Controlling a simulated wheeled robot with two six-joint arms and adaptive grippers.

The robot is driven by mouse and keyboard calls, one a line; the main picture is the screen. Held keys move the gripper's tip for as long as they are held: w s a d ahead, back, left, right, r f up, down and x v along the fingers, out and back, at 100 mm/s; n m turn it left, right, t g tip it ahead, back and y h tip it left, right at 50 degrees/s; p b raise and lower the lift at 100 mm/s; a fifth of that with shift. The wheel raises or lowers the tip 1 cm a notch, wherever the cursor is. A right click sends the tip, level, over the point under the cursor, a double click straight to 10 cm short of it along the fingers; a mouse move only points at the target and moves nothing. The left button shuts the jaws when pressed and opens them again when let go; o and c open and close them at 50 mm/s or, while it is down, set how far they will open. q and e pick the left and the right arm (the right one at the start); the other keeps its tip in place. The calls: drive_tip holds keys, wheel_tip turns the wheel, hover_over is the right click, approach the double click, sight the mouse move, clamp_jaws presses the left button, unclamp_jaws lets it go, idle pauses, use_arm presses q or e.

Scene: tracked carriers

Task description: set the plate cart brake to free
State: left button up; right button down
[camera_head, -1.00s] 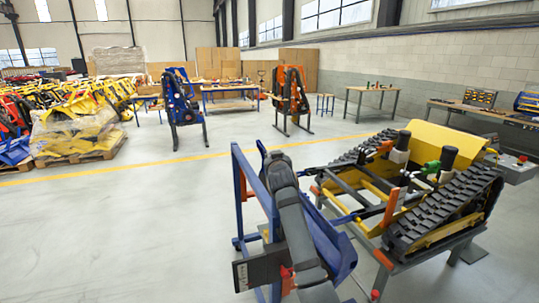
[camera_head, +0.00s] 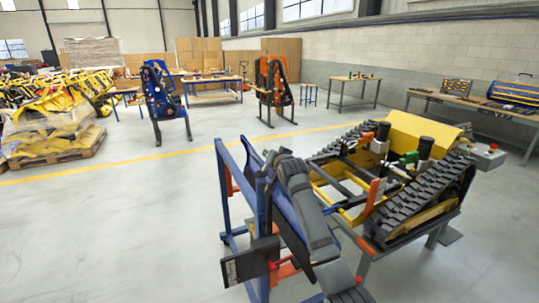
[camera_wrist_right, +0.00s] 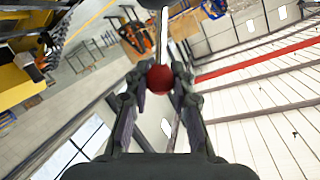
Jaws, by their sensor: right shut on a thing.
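In the right wrist view a red ball knob (camera_wrist_right: 160,79) sits between the fingertips of my right gripper (camera_wrist_right: 160,85), which is shut on it. A thin grey rod (camera_wrist_right: 164,35) runs from the knob toward the top of that view. In the head view a blue-framed cart (camera_head: 224,190) stands in the near middle, with a dark panel (camera_head: 240,268) at its lower front. The left gripper is not in view.
A yellow tracked carrier (camera_head: 425,127) on a stand is right of the cart. A grey box with a red button (camera_head: 489,152) is beyond it. Pallets of yellow parts (camera_head: 50,135) are at left. The floor left of the cart is clear.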

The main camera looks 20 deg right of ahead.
drive_tip(key=shift+f, duration=0.35)
drive_tip(key=c, duration=1.5)
unclamp_jaws()
drive_tip(key=shift+c, duration=0.2)
drive_tip(key=o, duration=0.4)
drive_tip(key=shift+w, duration=0.2)
drive_tip(key=shift+r, duration=0.1)
drive_tip(key=shift+s, duration=0.1)
drive_tip(key=shift+s+r, duration=0.15)
drive_tip(key=shift+s, duration=0.05)
drive_tip(key=v, duration=1.1)
drive_tip(key=shift+s, duration=0.25)
